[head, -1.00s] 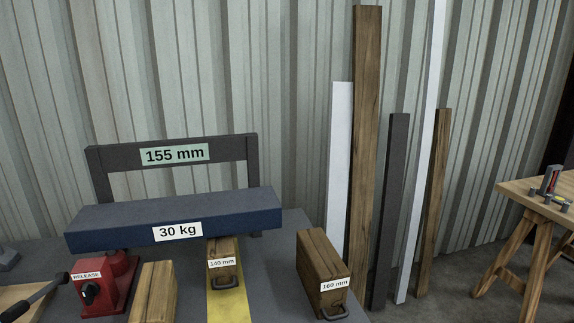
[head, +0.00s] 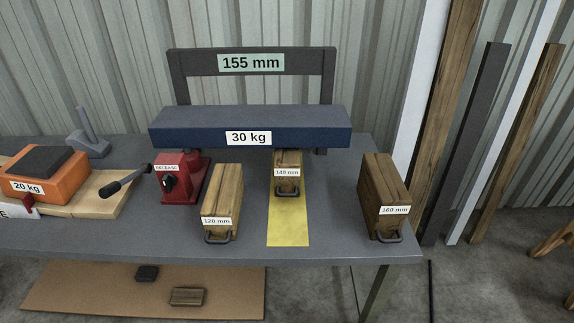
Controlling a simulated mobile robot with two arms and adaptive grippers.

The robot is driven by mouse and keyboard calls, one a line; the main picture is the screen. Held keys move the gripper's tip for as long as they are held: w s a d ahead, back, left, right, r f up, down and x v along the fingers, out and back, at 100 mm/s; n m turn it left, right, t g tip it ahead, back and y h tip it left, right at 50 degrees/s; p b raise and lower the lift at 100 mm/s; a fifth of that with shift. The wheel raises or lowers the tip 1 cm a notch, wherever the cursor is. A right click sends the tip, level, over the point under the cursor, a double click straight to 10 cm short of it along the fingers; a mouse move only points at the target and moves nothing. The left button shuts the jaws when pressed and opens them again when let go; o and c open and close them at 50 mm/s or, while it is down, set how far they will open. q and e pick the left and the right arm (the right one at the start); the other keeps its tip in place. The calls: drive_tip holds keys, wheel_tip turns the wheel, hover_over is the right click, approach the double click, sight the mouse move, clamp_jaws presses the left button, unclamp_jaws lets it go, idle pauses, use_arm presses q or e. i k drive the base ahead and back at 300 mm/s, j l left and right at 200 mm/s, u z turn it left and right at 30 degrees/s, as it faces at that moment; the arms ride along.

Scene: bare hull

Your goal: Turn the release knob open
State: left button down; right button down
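The release knob (head: 168,184) is a small black knob on the front of a red jack (head: 187,187), under a white label reading RELEASE. The jack stands on the grey table, left of the wooden blocks, with a black-gripped lever (head: 124,182) sticking out to its left. A blue beam (head: 250,121) marked 30 kg lies above the jack's right part and the 140 mm block. Whether the jack touches the beam is hidden. Neither of my grippers shows in the head view.
Wooden blocks marked 120 mm (head: 221,200), 140 mm (head: 288,173) and 160 mm (head: 381,196) stand on the table (head: 340,240). A yellow strip (head: 288,225) runs under the middle one. A dark 155 mm frame (head: 250,62) stands behind. An orange 20 kg weight (head: 47,178) sits left.

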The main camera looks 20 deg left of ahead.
sight(169, 181)
drive_tip(key=u, duration=1.35)
